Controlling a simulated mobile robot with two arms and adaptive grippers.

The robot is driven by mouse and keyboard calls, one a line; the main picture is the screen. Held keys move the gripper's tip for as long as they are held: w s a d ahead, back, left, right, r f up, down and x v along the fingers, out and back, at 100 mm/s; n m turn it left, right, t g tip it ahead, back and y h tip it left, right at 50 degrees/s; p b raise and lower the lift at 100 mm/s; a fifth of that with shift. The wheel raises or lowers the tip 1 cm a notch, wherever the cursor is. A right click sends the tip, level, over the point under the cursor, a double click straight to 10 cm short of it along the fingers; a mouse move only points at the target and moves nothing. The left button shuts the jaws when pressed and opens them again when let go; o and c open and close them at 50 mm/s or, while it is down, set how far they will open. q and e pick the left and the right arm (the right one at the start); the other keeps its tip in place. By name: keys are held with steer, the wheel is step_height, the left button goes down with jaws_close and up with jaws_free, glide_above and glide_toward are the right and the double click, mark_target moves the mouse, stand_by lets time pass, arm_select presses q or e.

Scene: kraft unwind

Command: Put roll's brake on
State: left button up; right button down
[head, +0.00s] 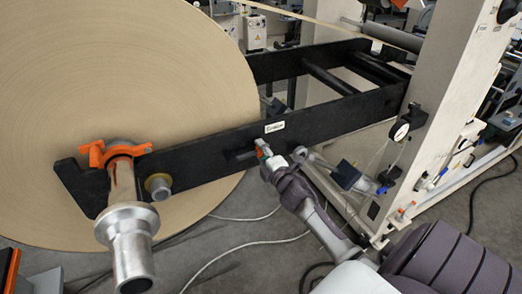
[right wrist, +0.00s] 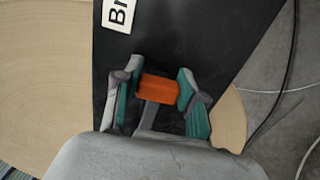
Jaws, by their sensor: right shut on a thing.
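The large brown kraft roll (head: 120,60) fills the left of the head view, beside a black frame arm (head: 340,115). A white label (head: 275,127) sits on the arm; in the right wrist view the label (right wrist: 118,12) is cut off after "Br". My right gripper (head: 264,150) is at the arm's face, just below the label. In the right wrist view, my right gripper (right wrist: 158,86) is shut on an orange brake handle (right wrist: 158,89), one pad on each side. The handle is mostly hidden in the head view. My left gripper is not in view.
A silver roll shaft (head: 130,240) sticks out toward me at the lower left, under an orange clamp (head: 115,150). A pressure gauge (head: 399,130) is on the pale machine upright (head: 455,85) at right. Cables lie on the grey floor.

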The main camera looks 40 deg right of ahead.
steer(key=shift+f, duration=0.2)
stand_by(0.3)
steer(key=c, duration=0.6)
jaws_free()
steer(key=shift+c, duration=0.2)
steer(key=v, duration=1.2)
